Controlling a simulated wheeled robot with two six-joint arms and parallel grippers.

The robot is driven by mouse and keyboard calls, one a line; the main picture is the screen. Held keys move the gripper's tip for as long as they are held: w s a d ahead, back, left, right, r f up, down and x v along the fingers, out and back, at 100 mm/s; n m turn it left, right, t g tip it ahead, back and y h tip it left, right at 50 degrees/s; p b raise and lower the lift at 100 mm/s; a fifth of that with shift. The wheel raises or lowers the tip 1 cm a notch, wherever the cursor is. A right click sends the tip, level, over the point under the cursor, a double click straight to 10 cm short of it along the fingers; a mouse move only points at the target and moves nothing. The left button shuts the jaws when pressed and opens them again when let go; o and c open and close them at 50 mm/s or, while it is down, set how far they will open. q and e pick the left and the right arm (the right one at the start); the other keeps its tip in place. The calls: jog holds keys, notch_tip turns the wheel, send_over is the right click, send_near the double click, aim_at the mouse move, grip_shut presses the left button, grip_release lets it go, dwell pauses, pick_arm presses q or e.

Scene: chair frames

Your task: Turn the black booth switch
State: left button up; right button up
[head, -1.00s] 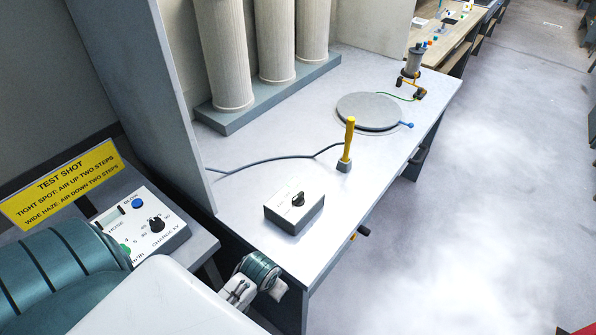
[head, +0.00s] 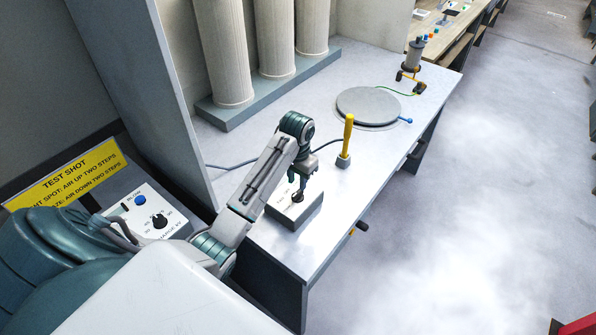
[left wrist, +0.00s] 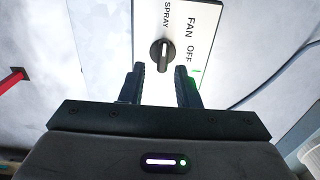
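The black booth switch (left wrist: 161,55) is a round knob with a raised grip bar, on top of a small pale box (head: 288,214). In the left wrist view the box face (left wrist: 190,18) reads SPRAY, FAN and OFF, with a green mark near OFF. The knob's bar stands nearly upright in that picture. My left gripper (left wrist: 160,70) is open, its two fingertips apart at the near end of the knob, one to each side. I cannot tell whether they touch it. In the head view my left gripper (head: 299,188) points down over the box and partly hides the knob. My right gripper is not in view.
A yellow-handled post (head: 347,140) stands behind the box, with a dark cable running left. A grey round plate (head: 368,106) and pale columns (head: 221,55) are farther back. A control panel (head: 150,212) with a knob and blue button is at left. The bench front edge is close.

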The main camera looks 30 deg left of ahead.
aim_at(298, 192)
pick_arm(q)
jog(key=shift+w+a+r, duration=0.3)
jog(key=shift+w+r, duration=0.25)
jog(key=shift+r, duration=0.05)
notch_tip(298, 192, down, 8)
jog(key=shift+r+b, duration=0.2)
jog(key=shift+b, duration=0.3)
jog(key=c, duration=0.6)
jog(key=m, duration=0.8)
jog(key=shift+m, duration=0.3)
jog(key=m, duration=0.4)
jog(key=shift+m, duration=0.3)
jog(key=m, duration=0.4)
jog(key=shift+r, duration=0.1)
jog(key=o, duration=0.8)
